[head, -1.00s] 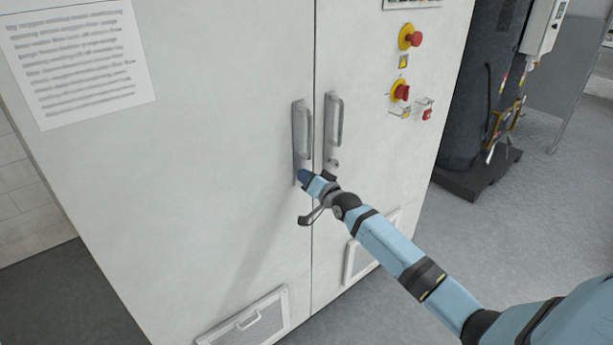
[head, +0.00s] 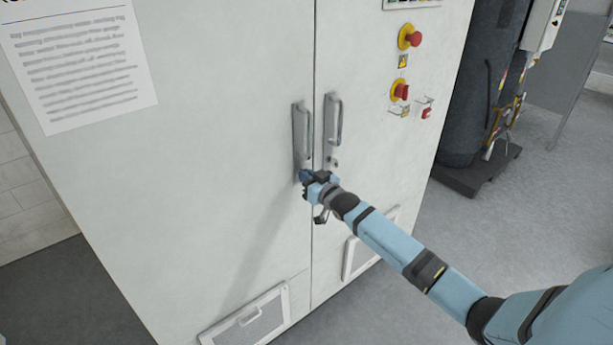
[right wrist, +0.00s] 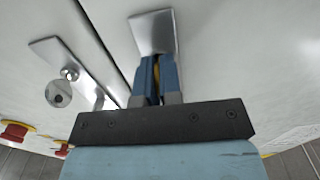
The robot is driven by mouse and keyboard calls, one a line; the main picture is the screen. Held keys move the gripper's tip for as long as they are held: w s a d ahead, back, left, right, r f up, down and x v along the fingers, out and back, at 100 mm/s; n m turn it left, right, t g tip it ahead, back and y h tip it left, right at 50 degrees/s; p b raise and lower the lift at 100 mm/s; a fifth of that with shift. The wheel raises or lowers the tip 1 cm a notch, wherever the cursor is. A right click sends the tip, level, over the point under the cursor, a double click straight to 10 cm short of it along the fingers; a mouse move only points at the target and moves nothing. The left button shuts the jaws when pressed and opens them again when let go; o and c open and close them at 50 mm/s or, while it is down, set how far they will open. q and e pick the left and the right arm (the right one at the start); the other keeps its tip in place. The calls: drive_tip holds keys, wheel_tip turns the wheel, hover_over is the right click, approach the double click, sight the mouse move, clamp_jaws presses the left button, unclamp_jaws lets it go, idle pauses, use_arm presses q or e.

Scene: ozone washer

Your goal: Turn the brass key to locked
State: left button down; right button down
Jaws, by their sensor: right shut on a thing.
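My right gripper (head: 306,178) is at the lower end of the metal handle plate (head: 299,148) on the left cabinet door. In the right wrist view its two blue fingers (right wrist: 157,80) are shut on a narrow brass-yellow piece, the brass key (right wrist: 157,70), just off the end of that plate (right wrist: 152,32). Only a sliver of the key shows between the fingers. The key is hidden by the gripper in the head view, and its exact angle cannot be told. My left gripper is not in view.
The right door has its own handle (head: 333,120), with a silver lock and a round tag or key (right wrist: 59,93) beside it. Red emergency buttons (head: 415,39) sit further right. A dark tank (head: 478,90) stands beyond the cabinet. The floor at right is clear.

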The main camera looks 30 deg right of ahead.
idle(0.5)
drive_tip(key=c, duration=1.3)
unclamp_jaws()
drive_tip(key=shift+s+f, duration=0.1)
drive_tip(key=shift+s, duration=0.45)
drive_tip(key=s+d+b, duration=0.1)
drive_tip(key=s, duration=1.1)
drive_tip(key=shift+s, duration=0.35)
drive_tip(key=s+a+f+g+p, duration=0.2)
drive_tip(key=s+a+f, duration=0.2)
drive_tip(key=s+a, duration=0.4)
drive_tip(key=s+a+f+n+g+y+p, duration=0.1)
drive_tip(key=s+a+f+g+p, duration=0.1)
drive_tip(key=s+a+f, duration=0.3)
drive_tip(key=s+a+f+n+g+y+p, duration=0.1)
drive_tip(key=s+a+f, duration=0.4)
drive_tip(key=s+a, duration=0.6)
drive_tip(key=shift+s+a+g+p, duration=0.35)
drive_tip(key=shift+g+p, duration=0.35)
drive_tip(key=shift+g, duration=0.3)
